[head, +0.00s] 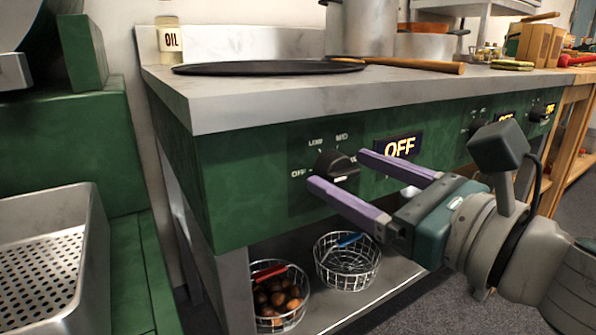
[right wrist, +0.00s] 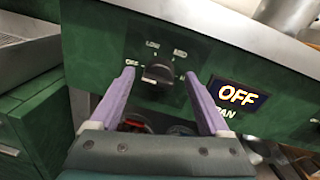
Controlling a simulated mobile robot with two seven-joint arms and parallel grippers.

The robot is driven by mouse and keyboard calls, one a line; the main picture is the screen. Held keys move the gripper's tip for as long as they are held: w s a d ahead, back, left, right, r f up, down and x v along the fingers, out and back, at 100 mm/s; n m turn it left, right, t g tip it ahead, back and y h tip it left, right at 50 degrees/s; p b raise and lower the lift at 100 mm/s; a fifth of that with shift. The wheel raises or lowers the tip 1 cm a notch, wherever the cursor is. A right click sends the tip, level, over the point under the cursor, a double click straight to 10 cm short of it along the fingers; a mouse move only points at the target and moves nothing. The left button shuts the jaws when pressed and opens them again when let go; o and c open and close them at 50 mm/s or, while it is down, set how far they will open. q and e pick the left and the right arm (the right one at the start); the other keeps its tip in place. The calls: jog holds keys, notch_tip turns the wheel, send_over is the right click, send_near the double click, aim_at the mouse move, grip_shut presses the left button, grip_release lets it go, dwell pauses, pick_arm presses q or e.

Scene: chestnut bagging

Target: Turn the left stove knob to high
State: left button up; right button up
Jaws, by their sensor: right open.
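The left stove knob (head: 336,165) is a black dial on the green front panel, with OFF, LOW and MID marks around it. It also shows in the right wrist view (right wrist: 157,76), between my finger tips in the picture. A lit OFF display (head: 397,146) sits to its right. My right gripper (head: 337,168) is open, its two purple fingers pointing at the panel on either side of the knob. In the right wrist view the fingers (right wrist: 157,80) look apart from the knob. Whether they touch the panel I cannot tell. My left gripper is not in view.
A dark flat pan (head: 270,68) with a wooden handle lies on the steel counter (head: 240,100). An oil bottle (head: 169,42) stands behind. Below are a wire basket of chestnuts (head: 278,297) and an empty wire basket (head: 347,262). More knobs (head: 541,112) are at right.

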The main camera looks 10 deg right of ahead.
jog(key=shift+w+a, duration=0.15)
jog(key=shift+w, duration=0.05)
grip_shut()
dwell(0.6)
